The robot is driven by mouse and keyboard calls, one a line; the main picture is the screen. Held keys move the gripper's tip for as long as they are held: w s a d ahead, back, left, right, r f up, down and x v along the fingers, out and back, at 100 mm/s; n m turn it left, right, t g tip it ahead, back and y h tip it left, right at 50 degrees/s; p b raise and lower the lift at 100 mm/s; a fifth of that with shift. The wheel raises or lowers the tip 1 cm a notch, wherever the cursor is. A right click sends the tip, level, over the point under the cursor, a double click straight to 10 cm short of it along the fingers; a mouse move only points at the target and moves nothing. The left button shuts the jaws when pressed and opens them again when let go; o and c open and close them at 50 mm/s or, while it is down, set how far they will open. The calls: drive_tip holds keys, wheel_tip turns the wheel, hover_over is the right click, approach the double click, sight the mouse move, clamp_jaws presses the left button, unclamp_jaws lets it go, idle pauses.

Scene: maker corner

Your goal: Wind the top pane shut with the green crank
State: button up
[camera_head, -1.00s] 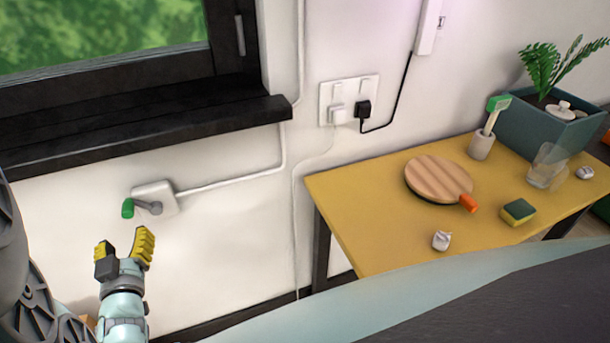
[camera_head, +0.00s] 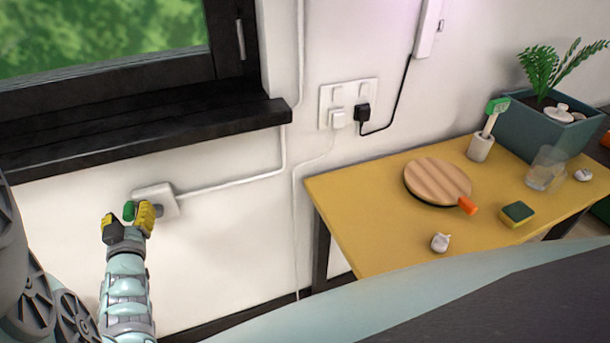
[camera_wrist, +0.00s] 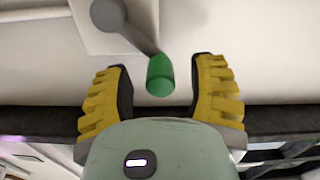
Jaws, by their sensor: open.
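The green crank handle (camera_head: 129,211) sits on a grey arm at the white wall box (camera_head: 165,197) below the window sill. In the wrist view the green handle (camera_wrist: 160,74) lies between the two yellow fingers, near their tips, with a visible gap on each side. The crank's grey arm (camera_wrist: 132,30) runs from its hub at upper left to the handle. My gripper (camera_head: 129,222) is open around the handle and holds nothing; it also shows in the wrist view (camera_wrist: 160,88). The top pane is not in view; only a lower part of the window (camera_head: 100,35) shows.
The dark window sill (camera_head: 140,130) juts out above the crank. A white conduit (camera_head: 230,184) runs right from the box. To the right, a yellow table (camera_head: 360,208) carries a round board (camera_head: 437,180), a sponge (camera_head: 517,213) and a planter (camera_head: 550,128).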

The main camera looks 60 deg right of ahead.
clamp_jaws()
idle(0.4)
drive_tip(key=shift+a+n+p, duration=0.15)
drive_tip(key=shift+n+p, duration=0.15)
